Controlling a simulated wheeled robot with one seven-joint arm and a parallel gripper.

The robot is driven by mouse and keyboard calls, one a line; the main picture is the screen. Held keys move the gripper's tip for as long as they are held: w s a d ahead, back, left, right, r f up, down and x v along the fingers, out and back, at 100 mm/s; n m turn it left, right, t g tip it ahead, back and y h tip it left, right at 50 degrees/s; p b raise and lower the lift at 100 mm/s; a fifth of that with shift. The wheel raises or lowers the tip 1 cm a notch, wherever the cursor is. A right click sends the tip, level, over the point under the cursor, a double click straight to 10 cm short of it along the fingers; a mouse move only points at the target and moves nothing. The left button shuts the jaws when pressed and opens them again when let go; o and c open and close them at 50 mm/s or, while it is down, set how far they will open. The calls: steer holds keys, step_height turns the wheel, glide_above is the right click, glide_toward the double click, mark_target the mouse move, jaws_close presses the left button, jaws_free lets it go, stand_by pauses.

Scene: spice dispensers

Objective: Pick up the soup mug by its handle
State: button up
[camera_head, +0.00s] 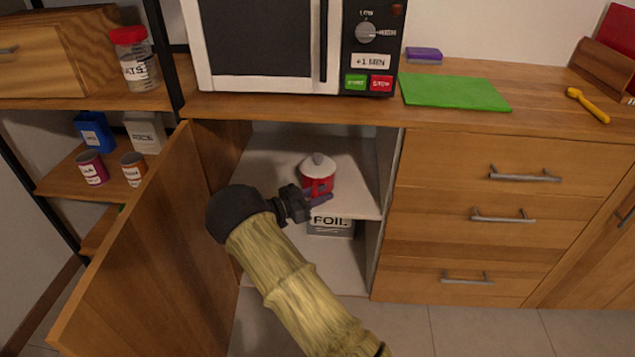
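The soup mug appears to be the red vessel (318,182) with a white lid and grey knob, upright on the cabinet's white upper shelf (350,195). Its handle is not clearly visible; the gripper covers part of its lower front. My gripper (322,194) is inside the open cabinet, right at the mug's front from the lower left. Its dark fingers overlap the mug in the picture. I cannot tell whether they touch it or hold the handle, nor whether they are open or shut.
The open cabinet door (150,250) stands left of my arm. A foil box (331,226) sits below the shelf. Drawers (510,215) are to the right. A microwave (290,45) and green mat (454,91) are on the countertop. The shelf beside the mug is clear.

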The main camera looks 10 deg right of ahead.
stand_by(0.4)
jaws_close()
steer(key=shift+w+r, duration=0.15)
step_height(320, 180, up, 10)
steer(key=p, duration=0.4)
steer(key=shift+s, duration=0.2)
